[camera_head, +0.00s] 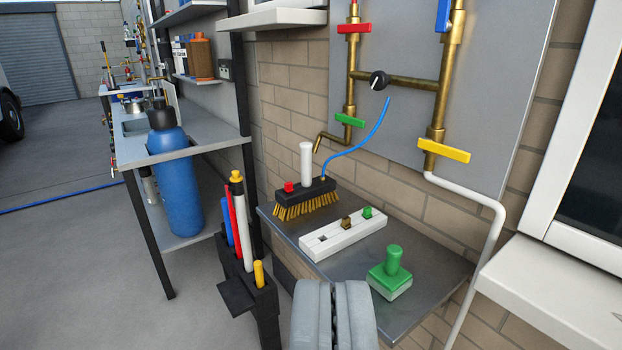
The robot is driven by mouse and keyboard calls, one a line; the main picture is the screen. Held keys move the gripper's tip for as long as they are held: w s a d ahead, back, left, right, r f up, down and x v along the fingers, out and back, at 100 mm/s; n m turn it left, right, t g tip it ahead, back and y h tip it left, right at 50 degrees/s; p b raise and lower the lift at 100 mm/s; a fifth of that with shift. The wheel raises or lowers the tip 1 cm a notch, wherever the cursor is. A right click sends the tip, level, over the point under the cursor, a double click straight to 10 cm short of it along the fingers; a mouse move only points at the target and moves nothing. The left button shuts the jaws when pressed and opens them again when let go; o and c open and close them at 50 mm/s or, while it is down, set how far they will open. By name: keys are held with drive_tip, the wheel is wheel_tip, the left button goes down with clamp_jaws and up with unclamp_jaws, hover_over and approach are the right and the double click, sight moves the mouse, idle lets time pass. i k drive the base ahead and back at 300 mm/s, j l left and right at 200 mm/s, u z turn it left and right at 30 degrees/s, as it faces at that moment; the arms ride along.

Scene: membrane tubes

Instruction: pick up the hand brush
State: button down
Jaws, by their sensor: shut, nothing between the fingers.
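The hand brush (306,195) stands bristles down at the far left end of the grey shelf. It has a black block, yellow-brown bristles, an upright white handle and a red knob on top at its left. A blue hose rises from its right end toward the brass pipes. My gripper (333,292) shows at the bottom of the view, its two grey fingers together and empty. It is nearer to the camera than the brush and apart from it.
On the grey shelf (420,262), a white block (342,236) with small brown and green pieces and a green-handled stamp (390,275) lie nearer than the brush. A black holder (248,300) with coloured tubes stands left. Brass pipes (405,81) and a brick wall are behind.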

sight(308, 193)
drive_tip(key=i+j+z, duration=0.1)
drive_tip(key=i+z, duration=0.15)
drive_tip(key=i, duration=0.25)
drive_tip(key=i+j+z, duration=0.2)
drive_tip(key=i, duration=0.3)
